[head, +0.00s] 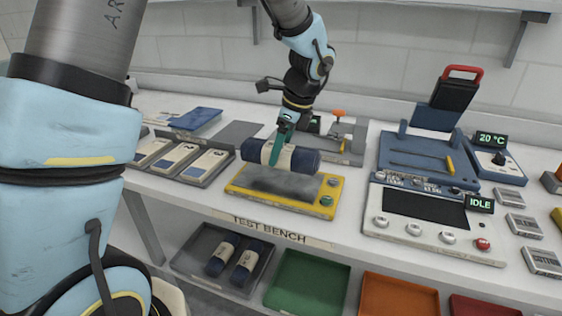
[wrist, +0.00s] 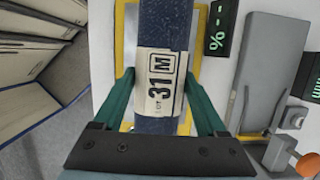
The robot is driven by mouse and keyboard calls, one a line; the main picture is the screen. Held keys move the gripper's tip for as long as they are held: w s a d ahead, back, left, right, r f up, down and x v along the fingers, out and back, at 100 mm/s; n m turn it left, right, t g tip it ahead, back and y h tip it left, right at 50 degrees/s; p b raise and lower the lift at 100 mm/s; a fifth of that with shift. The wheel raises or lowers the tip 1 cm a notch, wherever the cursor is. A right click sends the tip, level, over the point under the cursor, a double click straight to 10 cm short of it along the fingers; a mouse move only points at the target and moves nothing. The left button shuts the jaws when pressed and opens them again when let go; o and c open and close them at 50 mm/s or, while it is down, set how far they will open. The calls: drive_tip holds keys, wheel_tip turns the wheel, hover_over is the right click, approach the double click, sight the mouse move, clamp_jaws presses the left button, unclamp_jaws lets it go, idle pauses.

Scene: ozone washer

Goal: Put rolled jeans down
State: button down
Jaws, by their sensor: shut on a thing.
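The rolled jeans (head: 303,160) are a dark blue roll with a cream paper band. My gripper (head: 281,150) has green fingers and is shut on the roll around its band. The wrist view shows the jeans (wrist: 159,40) between the two fingers (wrist: 159,100), with "31 M" printed on the band. In the head view the roll lies level over the yellow-rimmed pad (head: 236,187) with a dark grey middle. I cannot tell whether the roll touches the pad.
A grey device with an orange knob (head: 338,113) stands behind. At right are a blue press (head: 412,155) and a control panel (head: 432,237) reading "IDLE". Bins, including a green one (head: 307,283), sit below the bench.

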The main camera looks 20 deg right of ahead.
sight(280, 163)
drive_tip(key=shift+f+p, duration=0.4)
drive_tip(key=shift+f, duration=1.65)
drive_tip(key=shift+f, duration=0.2)
unclamp_jaws()
drive_tip(key=shift+r, duration=0.15)
